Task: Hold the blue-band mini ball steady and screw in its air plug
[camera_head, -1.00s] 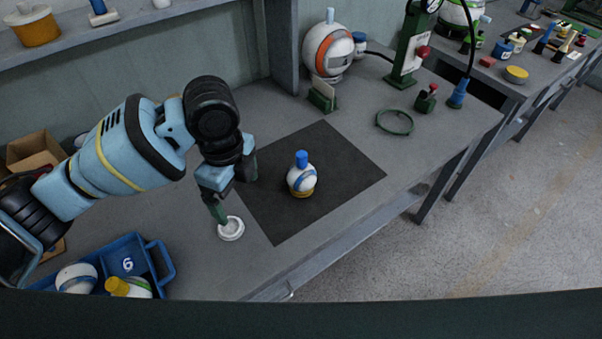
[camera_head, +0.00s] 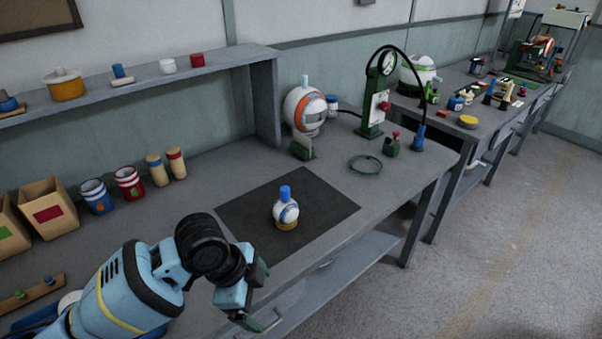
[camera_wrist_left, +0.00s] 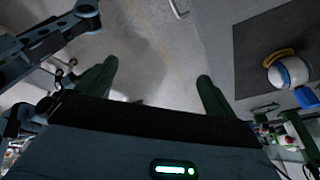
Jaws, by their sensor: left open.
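The white mini ball with a blue band (camera_head: 286,210) sits upright on a yellow ring base (camera_head: 287,225) on the black mat (camera_head: 325,195). A blue cap-like piece (camera_head: 285,192) stands on its top; whether it is screwed in cannot be told. The ball also shows at the right of the left wrist view (camera_wrist_left: 290,72). My left gripper (camera_head: 257,298) is open and empty at the table's front edge, in front of the ball and apart from it. Its two fingers (camera_wrist_left: 155,78) are spread over bare floor in the wrist view. My right gripper is not seen.
Tins (camera_head: 129,183) and open boxes (camera_head: 47,210) line the back left. The mat around the ball is clear.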

